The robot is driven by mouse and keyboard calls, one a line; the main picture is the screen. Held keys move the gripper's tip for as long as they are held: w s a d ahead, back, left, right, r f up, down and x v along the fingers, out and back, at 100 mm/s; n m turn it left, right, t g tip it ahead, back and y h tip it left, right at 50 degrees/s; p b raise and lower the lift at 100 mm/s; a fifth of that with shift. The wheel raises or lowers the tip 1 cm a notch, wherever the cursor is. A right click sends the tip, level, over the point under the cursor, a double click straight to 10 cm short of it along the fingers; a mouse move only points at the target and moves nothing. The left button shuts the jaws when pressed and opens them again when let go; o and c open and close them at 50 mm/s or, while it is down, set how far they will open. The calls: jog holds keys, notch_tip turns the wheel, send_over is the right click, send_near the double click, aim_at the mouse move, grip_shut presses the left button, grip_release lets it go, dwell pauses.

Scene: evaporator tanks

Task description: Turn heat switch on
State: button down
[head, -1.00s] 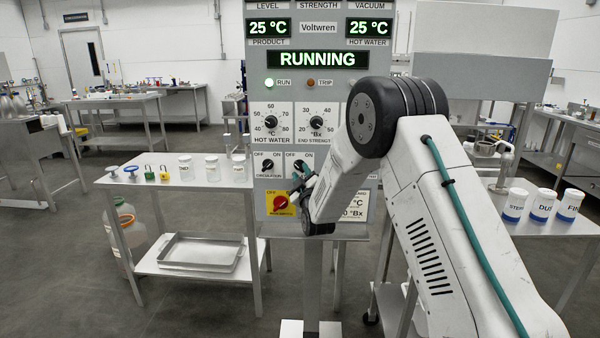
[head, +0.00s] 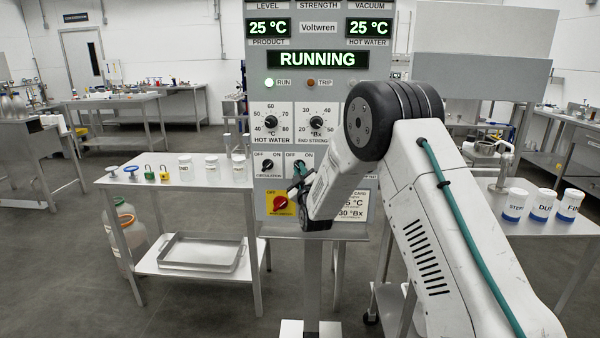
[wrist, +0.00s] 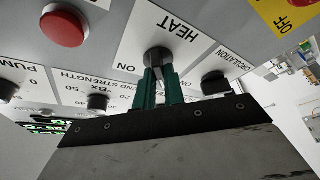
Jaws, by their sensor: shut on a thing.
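The heat switch (wrist: 157,58) is a dark round knob on a white plate marked HEAT, upside down in the wrist view. My gripper (wrist: 160,82) has green fingers closed around the knob. The ON label shows beside the knob; the OFF label is hidden there, and I cannot tell which way the knob points. In the head view, my gripper (head: 300,178) is at the panel (head: 318,78), largely covering the heat switch below its OFF and ON marks. The display (head: 317,60) reads RUNNING, and the green RUN lamp (head: 269,83) is lit.
The circulation switch (head: 267,166) is just left of my gripper. A red rotary switch on yellow (head: 280,203) sits close below left. A red button (wrist: 64,26) shows in the wrist view. A side table (head: 150,183) with jars and padlocks stands left.

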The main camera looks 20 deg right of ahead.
jog(key=m+h, duration=0.3)
jog(key=m, duration=0.3)
jog(key=m+g+h, duration=0.1)
jog(key=m+h, duration=0.2)
jog(key=m, duration=0.4)
jog(key=a+m+h, duration=0.1)
jog(key=m+h, duration=0.2)
jog(key=m, duration=0.3)
jog(key=shift+w+g+h, duration=0.15)
jog(key=shift+g+h, duration=0.15)
jog(key=shift+g, duration=0.1)
jog(key=shift+m+g+h, duration=0.35)
jog(key=shift+m+g, duration=0.1)
jog(key=shift+m, duration=0.9)
jog(key=shift+m+g+h, duration=0.35)
jog(key=shift+m+g, duration=0.1)
jog(key=shift+m, duration=1.2)
jog(key=c, duration=1.5)
grip_release()
jog(key=v, duration=0.7)
jog(key=shift+s+a+f, duration=0.1)
jog(key=shift+s+a, duration=0.15)
